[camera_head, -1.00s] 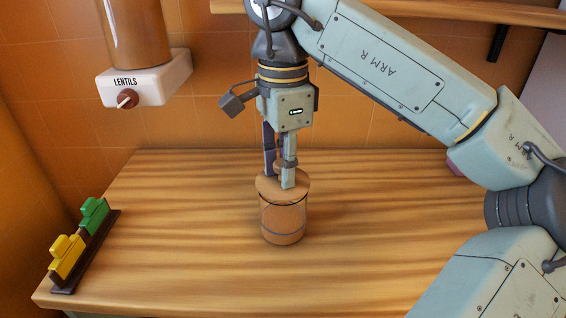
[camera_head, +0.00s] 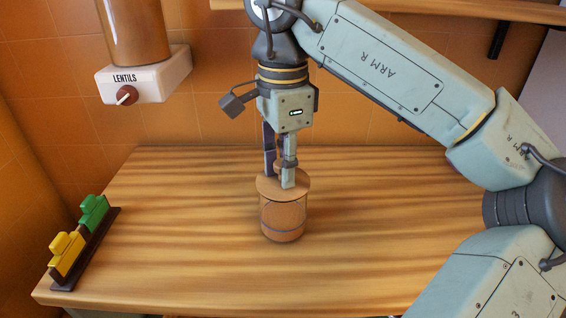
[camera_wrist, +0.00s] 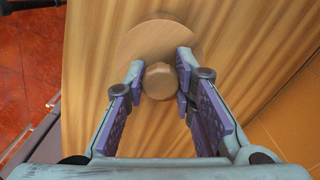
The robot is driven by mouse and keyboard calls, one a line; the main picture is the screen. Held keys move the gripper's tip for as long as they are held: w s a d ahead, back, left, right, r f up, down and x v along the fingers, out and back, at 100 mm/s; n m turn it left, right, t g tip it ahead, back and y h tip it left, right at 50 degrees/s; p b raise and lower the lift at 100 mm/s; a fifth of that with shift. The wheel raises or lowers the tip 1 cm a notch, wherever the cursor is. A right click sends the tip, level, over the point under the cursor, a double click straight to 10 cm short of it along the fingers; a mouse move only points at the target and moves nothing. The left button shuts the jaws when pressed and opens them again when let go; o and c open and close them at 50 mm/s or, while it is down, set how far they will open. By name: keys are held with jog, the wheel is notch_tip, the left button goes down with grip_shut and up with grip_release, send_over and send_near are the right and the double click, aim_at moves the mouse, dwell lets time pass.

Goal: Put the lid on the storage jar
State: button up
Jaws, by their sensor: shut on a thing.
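The storage jar (camera_head: 283,222) is a clear cylinder with brownish contents, standing upright on the wooden counter. The round wooden lid (camera_head: 297,187) lies at the jar's mouth and looks level; I cannot tell whether it is fully seated. My gripper (camera_head: 280,178) points down from above, its fingers on either side of the lid's knob. In the wrist view my gripper (camera_wrist: 160,85) is shut on the knob of the lid (camera_wrist: 140,45). The jar is hidden under the lid in that view.
A lentils dispenser (camera_head: 145,75) hangs on the tiled wall at the left. A dark rack with a green block (camera_head: 94,214) and a yellow block (camera_head: 66,254) stands at the counter's left edge. The counter (camera_head: 190,220) around the jar is clear.

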jog(key=shift+f, duration=0.2)
jog(key=o, duration=1)
jog(key=shift+o, duration=0.6)
jog(key=o, duration=0.5)
jog(key=shift+r, duration=0.15)
jog(key=shift+r+p, duration=2.85)
jog(key=shift+r, duration=0.6)
